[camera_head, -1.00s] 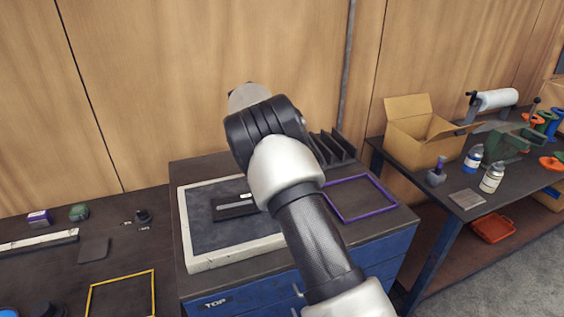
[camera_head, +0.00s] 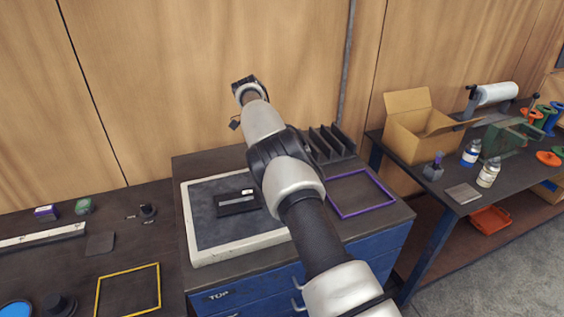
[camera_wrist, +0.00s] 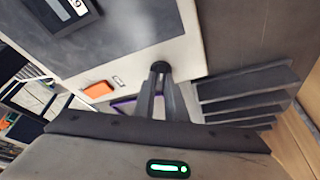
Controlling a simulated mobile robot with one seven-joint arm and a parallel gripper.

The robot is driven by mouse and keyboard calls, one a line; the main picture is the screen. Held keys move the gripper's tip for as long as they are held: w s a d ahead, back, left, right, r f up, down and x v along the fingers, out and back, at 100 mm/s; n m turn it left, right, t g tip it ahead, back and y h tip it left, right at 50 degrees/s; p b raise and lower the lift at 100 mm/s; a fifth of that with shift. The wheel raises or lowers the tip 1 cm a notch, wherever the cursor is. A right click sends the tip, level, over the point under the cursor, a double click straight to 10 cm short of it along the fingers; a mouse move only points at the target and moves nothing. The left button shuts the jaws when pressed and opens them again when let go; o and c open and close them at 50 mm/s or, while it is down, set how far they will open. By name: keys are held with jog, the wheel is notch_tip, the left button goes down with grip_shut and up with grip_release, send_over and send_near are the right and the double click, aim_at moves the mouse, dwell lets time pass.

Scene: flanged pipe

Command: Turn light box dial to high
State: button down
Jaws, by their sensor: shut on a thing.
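The light box (camera_head: 190,227), a dark panel with a pale frame, lies on the blue cabinet in the head view. Its pale frame (camera_wrist: 186,47) fills the top middle of the wrist view. A small dark round dial (camera_wrist: 160,67) sits at the frame's edge there. My gripper (camera_wrist: 159,78) is shut on the dial, with its fingers close together. Its pointer and setting cannot be read. A small label (camera_wrist: 118,80) on the frame is too small to read. My arm hides the dial and fingertips in the head view.
A black labelled holder (camera_head: 236,202) lies on the panel. A dark slatted rack (camera_head: 330,143) and a purple frame (camera_head: 360,194) are to the right; the rack is close beside my gripper in the wrist view (camera_wrist: 245,95). The wooden wall stands behind.

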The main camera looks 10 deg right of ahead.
jog(key=c, duration=1.8)
grip_release()
